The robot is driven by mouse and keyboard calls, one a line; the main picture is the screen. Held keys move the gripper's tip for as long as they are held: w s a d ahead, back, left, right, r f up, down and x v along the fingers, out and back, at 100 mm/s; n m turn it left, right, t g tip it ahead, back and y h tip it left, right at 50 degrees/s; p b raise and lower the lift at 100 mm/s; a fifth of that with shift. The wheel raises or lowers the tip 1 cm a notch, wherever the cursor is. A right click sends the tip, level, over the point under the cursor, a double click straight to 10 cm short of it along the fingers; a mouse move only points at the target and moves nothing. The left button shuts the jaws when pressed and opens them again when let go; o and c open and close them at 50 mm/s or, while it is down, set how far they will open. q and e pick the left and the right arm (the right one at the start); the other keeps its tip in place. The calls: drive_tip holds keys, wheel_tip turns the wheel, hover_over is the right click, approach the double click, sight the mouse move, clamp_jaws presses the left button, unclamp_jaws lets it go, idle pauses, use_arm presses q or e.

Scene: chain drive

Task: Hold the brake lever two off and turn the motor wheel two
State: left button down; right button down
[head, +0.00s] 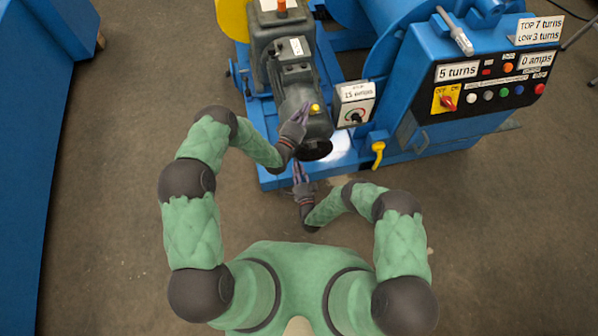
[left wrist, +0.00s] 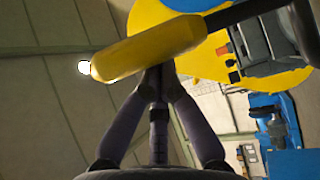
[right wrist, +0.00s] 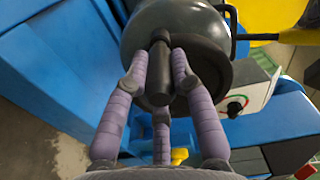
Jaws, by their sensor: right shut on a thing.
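The brake lever's yellow handle (left wrist: 150,50) crosses the left wrist view on a dark bar; its yellow tip (head: 315,107) shows in the head view. My left gripper (head: 304,115) has its fingertips together at this handle, and they appear to touch its side in the left wrist view (left wrist: 158,72). The motor wheel (right wrist: 213,75) is a dark disc on the motor's end, also at the motor's near end in the head view (head: 315,150). My right gripper (head: 298,168) is shut around the wheel's dark crank knob (right wrist: 159,78). In the head view the knob is hidden.
A blue control panel (head: 500,65) at right reads 5 turns and 0 amps. A dial box (head: 355,103) stands right of the motor (head: 300,90). A yellow handle (head: 378,152) sticks out below it. A blue cabinet (head: 20,130) stands far left. The floor between is clear.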

sight(306, 146)
drive_tip(key=r+m, duration=0.3)
drive_tip(key=shift+w+d+m, duration=0.25)
drive_tip(key=shift+d+m, duration=0.05)
drive_tip(key=shift+m, duration=0.1)
drive_tip(key=r+m, duration=0.1)
drive_tip(key=d+m, duration=0.1)
drive_tip(key=m, duration=0.1)
drive_tip(key=r+m, duration=0.1)
drive_tip(key=shift+w+d+r+m, duration=0.25)
drive_tip(key=shift+d+r+m, duration=0.05)
drive_tip(key=shift+r, duration=0.05)
drive_tip(key=d+r+m, duration=0.1)
drive_tip(key=d+m, duration=0.1)
drive_tip(key=m, duration=0.1)
drive_tip(key=shift+w+r+m, duration=0.3)
drive_tip(key=shift+r, duration=0.05)
drive_tip(key=shift+w+d+r+m, duration=0.15)
drive_tip(key=shift+w+d+m, duration=0.05)
drive_tip(key=shift+d+m, duration=0.4)
drive_tip(key=shift+w+d+r+m, duration=0.2)
drive_tip(key=shift+d+m, duration=0.25)
drive_tip(key=shift+d, duration=0.25)
drive_tip(key=shift+w+d+r+m, duration=0.15)
drive_tip(key=shift+d+m, duration=0.4)
drive_tip(key=shift+d, duration=0.1)
drive_tip(key=c, duration=1)
unclamp_jaws()
drive_tip(key=shift+f, duration=0.1)
drive_tip(key=shift+c, duration=0.2)
